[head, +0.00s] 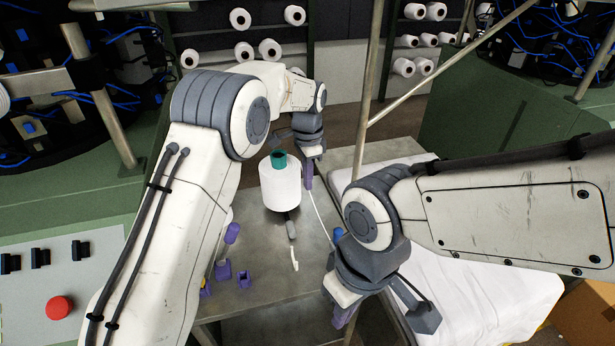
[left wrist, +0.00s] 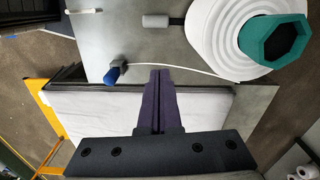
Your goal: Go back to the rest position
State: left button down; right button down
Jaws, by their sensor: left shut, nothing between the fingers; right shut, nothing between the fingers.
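My left gripper (head: 309,178) is shut and empty, with its purple fingers hanging just right of the white yarn cone (head: 280,190). In the left wrist view its fingers (left wrist: 160,75) are pressed together beside the tabletop edge, with nothing between them. My right gripper (head: 345,316) is lower in the head view, its purple fingers pointing down beyond the front right of the table. They look shut and empty, though the wrist partly hides them. The cone stands upright on the grey table (head: 262,305); its teal core also shows in the left wrist view (left wrist: 245,45).
A white thread (head: 322,216) runs near the cone. A blue-tipped item (left wrist: 113,74) lies near the table edge. A grey-handled tool (head: 291,230), a white piece (head: 295,260) and purple holders (head: 223,270) are on the table. A white-covered surface (head: 480,297) lies right; a red button (head: 59,308) left.

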pick_arm(q)
jog(key=s+d+r+n, duration=0.1)
jog(key=s+r, duration=0.3)
jog(key=s, duration=0.4)
jog(key=s+d+r+n, duration=0.2)
jog(key=s+r, duration=0.2)
jog(key=s, duration=0.5)
jog(key=s+a+f+n, duration=0.1)
jog(key=s+a, duration=0.2)
jog(key=s, duration=0.7)
jog(key=s+a+n+h, duration=0.1)
jog(key=s+a, duration=0.3)
jog(key=s, duration=0.6)
jog(key=shift+f+n, duration=0.4)
jog(key=shift+n, duration=0.2)
